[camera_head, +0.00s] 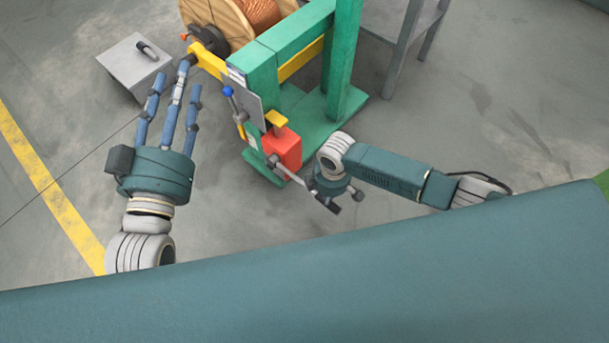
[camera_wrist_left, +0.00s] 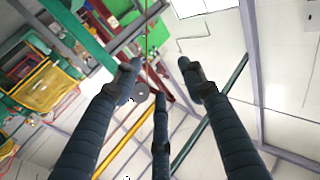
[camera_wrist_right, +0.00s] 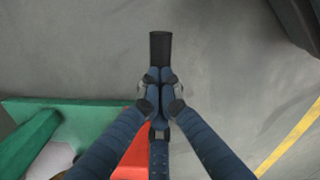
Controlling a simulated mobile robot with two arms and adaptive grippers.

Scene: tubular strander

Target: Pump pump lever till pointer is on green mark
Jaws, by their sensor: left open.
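The red pump (camera_head: 285,148) stands low on the green frame, and its grey pump lever (camera_head: 288,173) slopes down to the right. My right gripper (camera_head: 331,192) is at the lever's outer end. In the right wrist view its fingers (camera_wrist_right: 160,88) are closed together around the lever, whose black grip (camera_wrist_right: 160,47) sticks out beyond them. My left gripper (camera_head: 177,82) is open and empty, raised left of the frame, with fingers spread; these also show in the left wrist view (camera_wrist_left: 162,86). I cannot make out the pointer or green mark in any view.
A green frame (camera_head: 343,55) carries a grey panel with a blue-knobbed lever (camera_head: 229,93) above the pump. A wooden spool (camera_head: 222,17) is behind. A grey box (camera_head: 133,66) stands at left and a grey table (camera_head: 405,20) behind right. Floor around the pump is clear.

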